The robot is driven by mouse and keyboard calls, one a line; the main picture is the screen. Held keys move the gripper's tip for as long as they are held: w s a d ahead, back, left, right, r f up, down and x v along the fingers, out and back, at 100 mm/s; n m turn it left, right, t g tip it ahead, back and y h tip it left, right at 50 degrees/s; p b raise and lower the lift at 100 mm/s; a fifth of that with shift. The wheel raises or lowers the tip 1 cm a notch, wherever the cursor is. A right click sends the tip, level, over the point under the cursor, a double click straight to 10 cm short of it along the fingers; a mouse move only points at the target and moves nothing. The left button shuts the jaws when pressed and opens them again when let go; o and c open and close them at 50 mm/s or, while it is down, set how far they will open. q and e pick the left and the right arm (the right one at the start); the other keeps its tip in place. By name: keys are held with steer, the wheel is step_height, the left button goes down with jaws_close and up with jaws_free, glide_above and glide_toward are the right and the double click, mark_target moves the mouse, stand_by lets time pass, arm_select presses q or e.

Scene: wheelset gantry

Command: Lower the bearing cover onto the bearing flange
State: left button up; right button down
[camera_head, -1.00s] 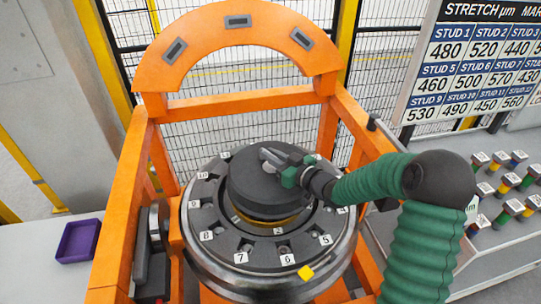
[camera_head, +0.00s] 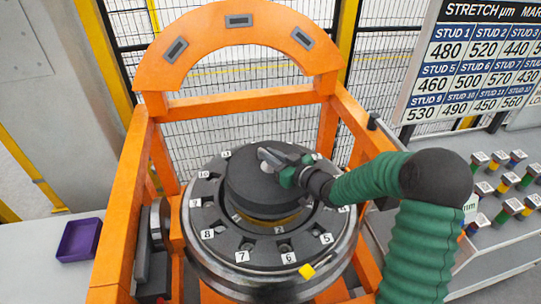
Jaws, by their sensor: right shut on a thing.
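The bearing cover (camera_head: 262,198) is a dark round disc with a knob on top, in the middle of the head view. My right gripper (camera_head: 273,162), on a green-sleeved arm from the right, is shut on the cover at its top. The cover is over the centre of the bearing flange (camera_head: 262,257), a dark ring with numbered white labels and stud holes. A brass-coloured band shows below the cover's front edge. The cover hides the flange's centre, and I cannot tell whether the two touch. My left gripper is not in view.
An orange gantry frame (camera_head: 225,101) surrounds the flange, with an arch behind. A purple tray (camera_head: 79,240) sits at left. Several coloured studs (camera_head: 505,184) stand on the right bench, below a stretch chart (camera_head: 480,60).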

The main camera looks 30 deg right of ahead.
mark_target(302, 193)
steer(key=shift+a, duration=0.3)
steer(key=shift+f+b, duration=2.6)
steer(key=shift+f, duration=0.85)
steer(key=c, duration=1.3)
jaws_free()
steer(key=shift+c, duration=0.2)
steer(key=v, duration=1.6)
steer(key=shift+s+d+f, duration=0.1)
steer(key=shift+s+d, duration=0.1)
steer(key=shift+s, duration=0.15)
